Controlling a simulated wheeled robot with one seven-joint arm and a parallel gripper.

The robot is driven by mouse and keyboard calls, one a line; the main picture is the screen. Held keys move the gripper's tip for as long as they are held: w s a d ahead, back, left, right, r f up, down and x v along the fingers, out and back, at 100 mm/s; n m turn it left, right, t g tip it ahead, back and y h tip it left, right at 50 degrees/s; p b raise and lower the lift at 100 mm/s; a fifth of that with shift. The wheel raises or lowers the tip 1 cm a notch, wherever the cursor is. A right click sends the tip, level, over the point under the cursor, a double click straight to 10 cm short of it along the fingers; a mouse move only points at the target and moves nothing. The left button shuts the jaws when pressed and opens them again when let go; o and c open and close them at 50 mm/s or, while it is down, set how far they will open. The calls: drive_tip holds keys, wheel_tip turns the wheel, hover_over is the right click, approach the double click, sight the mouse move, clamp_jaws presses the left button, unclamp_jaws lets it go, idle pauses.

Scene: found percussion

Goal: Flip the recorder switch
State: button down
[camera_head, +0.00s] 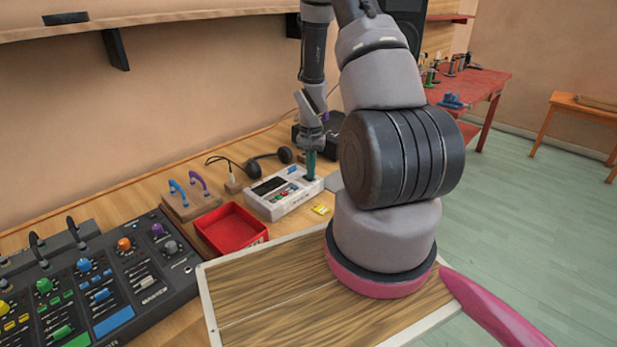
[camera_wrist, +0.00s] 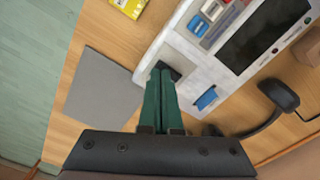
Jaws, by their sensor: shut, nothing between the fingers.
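The recorder (camera_head: 284,193) is a white box with a dark screen and coloured buttons, lying on the wooden desk. In the wrist view the recorder (camera_wrist: 205,60) fills the upper right, with its dark screen, blue and red buttons and a separate blue piece (camera_wrist: 206,98) on its near end. My gripper (camera_head: 310,178) has green fingers, shut and empty, at the recorder's right end. In the wrist view the fingertips (camera_wrist: 161,72) are over a dark patch at the recorder's end, which they partly hide. I cannot tell whether they touch it.
A red tray (camera_head: 231,229), a mixing console (camera_head: 110,280), a wooden block with coloured handles (camera_head: 190,198) and headphones (camera_head: 265,163) surround the recorder. A yellow item (camera_head: 321,209) lies in front of it. A grey mat (camera_wrist: 100,88) lies beside it.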

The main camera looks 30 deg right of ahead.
drive_tip(key=shift+r, duration=3.45)
drive_tip(key=s+a+r+n+t, duration=0.1)
drive_tip(key=s+a+r+t, duration=0.15)
drive_tip(key=r, duration=0.85)
drive_tip(key=s+a+r+t, duration=0.1)
drive_tip(key=a+r, duration=0.3)
drive_tip(key=r, duration=0.8)
drive_tip(key=s+a+r+n+t+y, duration=0.1)
drive_tip(key=s+a+r+t, duration=0.1)
drive_tip(key=s+r, duration=0.5)
drive_tip(key=s+a+r+n+t+y, duration=0.1)
drive_tip(key=s+a+r, duration=0.4)
drive_tip(key=s, duration=0.4)
drive_tip(key=shift+r+n+t, duration=0.35)
drive_tip(key=shift+r+n, duration=0.05)
drive_tip(key=shift+r, duration=0.5)
